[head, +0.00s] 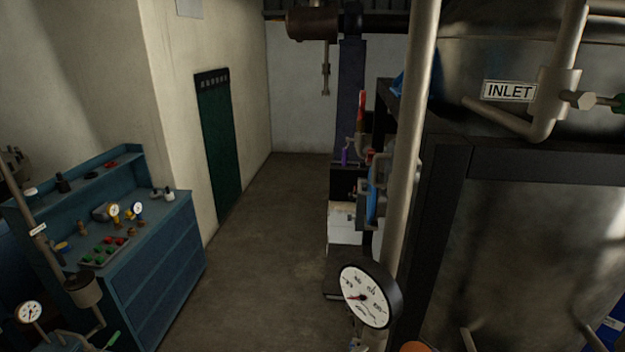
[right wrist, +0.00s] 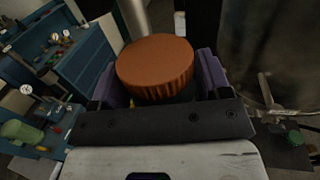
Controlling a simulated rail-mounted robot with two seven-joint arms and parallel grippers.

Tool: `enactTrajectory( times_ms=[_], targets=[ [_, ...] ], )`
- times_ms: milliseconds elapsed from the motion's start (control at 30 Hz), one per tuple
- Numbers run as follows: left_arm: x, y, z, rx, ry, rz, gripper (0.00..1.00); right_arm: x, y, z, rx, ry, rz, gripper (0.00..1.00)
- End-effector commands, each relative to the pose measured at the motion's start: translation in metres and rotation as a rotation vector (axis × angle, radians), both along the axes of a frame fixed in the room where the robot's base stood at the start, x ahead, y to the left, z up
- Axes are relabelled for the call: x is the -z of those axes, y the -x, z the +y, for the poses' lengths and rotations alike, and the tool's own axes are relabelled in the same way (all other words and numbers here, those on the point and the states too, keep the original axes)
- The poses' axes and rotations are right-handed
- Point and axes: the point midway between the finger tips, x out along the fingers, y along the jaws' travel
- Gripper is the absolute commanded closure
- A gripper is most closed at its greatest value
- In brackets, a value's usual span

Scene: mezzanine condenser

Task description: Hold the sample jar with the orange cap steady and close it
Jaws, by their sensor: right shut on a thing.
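The orange cap (right wrist: 155,66) is wide and round with a ribbed side. It fills the middle of the right wrist view, between the purple finger pads of my right gripper (right wrist: 160,78), which is shut on it. A small orange piece, seemingly the same cap (head: 413,347), shows at the bottom edge of the head view. The jar body cannot be made out, so I cannot tell whether the cap is on a jar. My left gripper is in neither view.
A blue workbench (head: 150,262) with gauges and small fittings stands at the left. A pale vertical pipe (head: 410,150) and a dial gauge (head: 368,296) stand near the cap. A large dark tank stand (head: 520,250) blocks the right. The floor aisle (head: 270,240) is clear.

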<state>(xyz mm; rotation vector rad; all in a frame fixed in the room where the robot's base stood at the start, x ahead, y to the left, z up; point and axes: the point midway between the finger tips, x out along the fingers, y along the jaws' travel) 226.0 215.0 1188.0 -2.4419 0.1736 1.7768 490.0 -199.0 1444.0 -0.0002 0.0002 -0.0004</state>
Motion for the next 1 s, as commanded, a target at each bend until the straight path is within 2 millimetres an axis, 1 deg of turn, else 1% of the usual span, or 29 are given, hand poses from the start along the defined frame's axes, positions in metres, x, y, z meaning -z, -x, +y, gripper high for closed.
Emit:
enactTrajectory(
  times_ms=[233, 367, 467, 800, 1000],
  targets=[
    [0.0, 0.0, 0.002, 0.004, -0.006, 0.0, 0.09, 0.001, 0.0, 0.002, -0.009, 0.001, -0.001, 0.72],
    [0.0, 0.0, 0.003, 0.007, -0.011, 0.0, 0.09, 0.01, 0.0, 0.013, -0.063, 0.002, -0.001, 0.72],
    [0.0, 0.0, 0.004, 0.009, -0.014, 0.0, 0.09, 0.022, 0.001, 0.03, -0.14, 0.003, 0.001, 0.72],
    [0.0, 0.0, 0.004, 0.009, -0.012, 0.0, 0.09, 0.072, 0.005, 0.098, -0.464, 0.002, 0.0, 0.72],
    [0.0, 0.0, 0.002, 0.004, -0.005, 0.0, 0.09, 0.093, 0.007, 0.127, -0.604, 0.002, -0.001, 0.72]
  ],
)
